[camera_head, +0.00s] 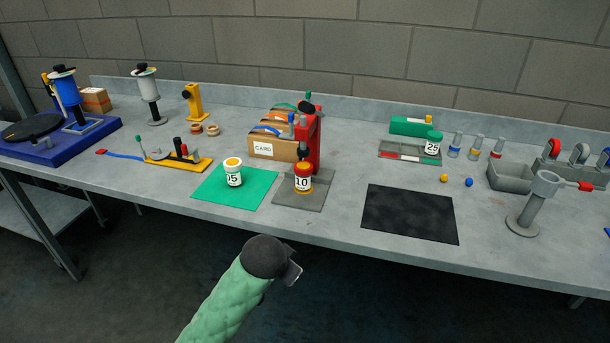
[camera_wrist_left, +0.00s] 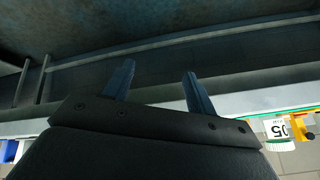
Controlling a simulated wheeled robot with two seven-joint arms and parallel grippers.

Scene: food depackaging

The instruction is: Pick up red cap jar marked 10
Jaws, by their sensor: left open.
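The jar marked 10 (camera_head: 303,184) has a red-orange cap and stands upright on a grey plate (camera_head: 314,202) in front of a red stand (camera_head: 314,140). My left gripper (camera_head: 291,272) is in front of the table, below and apart from the jar. The left wrist view shows its two fingers (camera_wrist_left: 157,85) spread and nothing between them. Jar 10 cannot be made out in the wrist view. My right gripper is not in view.
A cardboard box (camera_head: 272,148) is behind. A bare black mat (camera_head: 410,214) lies to the right.

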